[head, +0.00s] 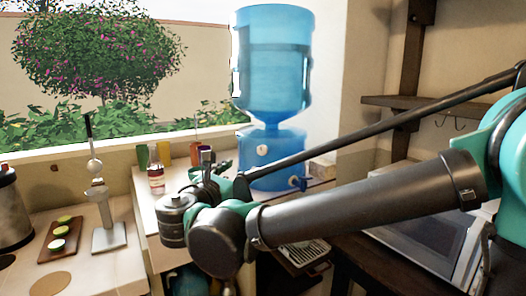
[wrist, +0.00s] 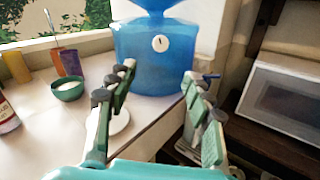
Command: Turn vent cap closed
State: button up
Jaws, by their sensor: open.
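The vent cap (head: 262,150) is a small white round knob with a dark mark, on the front of the blue water dispenser base (head: 278,168). In the wrist view the cap (wrist: 159,43) faces me, above and between the finger ends, and the mark looks roughly upright. My gripper (wrist: 158,77) is open and empty, its two fingers spread in front of the base (wrist: 150,72), apart from the cap. In the head view my gripper (head: 208,160) is small and partly hidden by my wrist, left of the dispenser.
A large blue bottle (head: 272,65) stands on the base. A blue tap (head: 297,182) juts out at its lower right. A green bowl (wrist: 68,88), cups (wrist: 69,62) and a red-labelled bottle (wrist: 6,113) stand left. A white plate (wrist: 115,122) lies below my left finger. A microwave (wrist: 285,98) is right.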

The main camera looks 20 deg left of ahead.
aim_at(261, 151)
jog(key=w, duration=1.6)
jog(key=shift+w+d, duration=0.3)
jog(key=c, duration=1.2)
jog(key=shift+o, duration=0.2)
